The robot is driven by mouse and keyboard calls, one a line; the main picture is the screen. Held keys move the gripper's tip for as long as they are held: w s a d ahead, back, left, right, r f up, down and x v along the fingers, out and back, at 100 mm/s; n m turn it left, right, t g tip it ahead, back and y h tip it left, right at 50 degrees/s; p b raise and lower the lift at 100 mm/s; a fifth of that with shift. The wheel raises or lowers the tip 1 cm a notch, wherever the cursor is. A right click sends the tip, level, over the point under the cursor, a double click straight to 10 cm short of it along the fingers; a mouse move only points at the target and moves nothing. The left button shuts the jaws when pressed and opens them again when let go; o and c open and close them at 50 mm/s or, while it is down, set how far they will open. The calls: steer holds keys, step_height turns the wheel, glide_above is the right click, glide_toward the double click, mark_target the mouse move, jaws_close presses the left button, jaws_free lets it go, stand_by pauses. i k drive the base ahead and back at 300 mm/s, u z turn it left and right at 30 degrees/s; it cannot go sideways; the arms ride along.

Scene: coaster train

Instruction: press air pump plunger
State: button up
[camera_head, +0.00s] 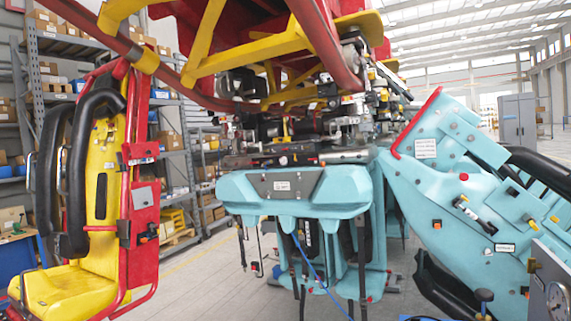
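No air pump plunger can be made out for certain. At the lower right edge stands a grey metal panel (550,280) with a round gauge (557,299), cut off by the picture's edge. Just left of it is a small dark round knob (484,295) on a stem; I cannot tell whether it belongs to a pump. My gripper does not show in this view, so its fingers and anything in them are hidden.
A teal seat unit (460,190) fills the right, with another teal part (296,190) in the middle. A yellow and red seat (103,180) hangs at left. Red and yellow framework (255,50) crosses overhead. A blue cable (310,262) hangs centrally. Shelves (60,70) stand behind.

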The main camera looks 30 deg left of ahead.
mark_target(484, 295)
steer(key=k, duration=0.65)
steer(key=z, duration=0.45)
steer(key=i, duration=1.7)
steer(key=u, duration=0.45)
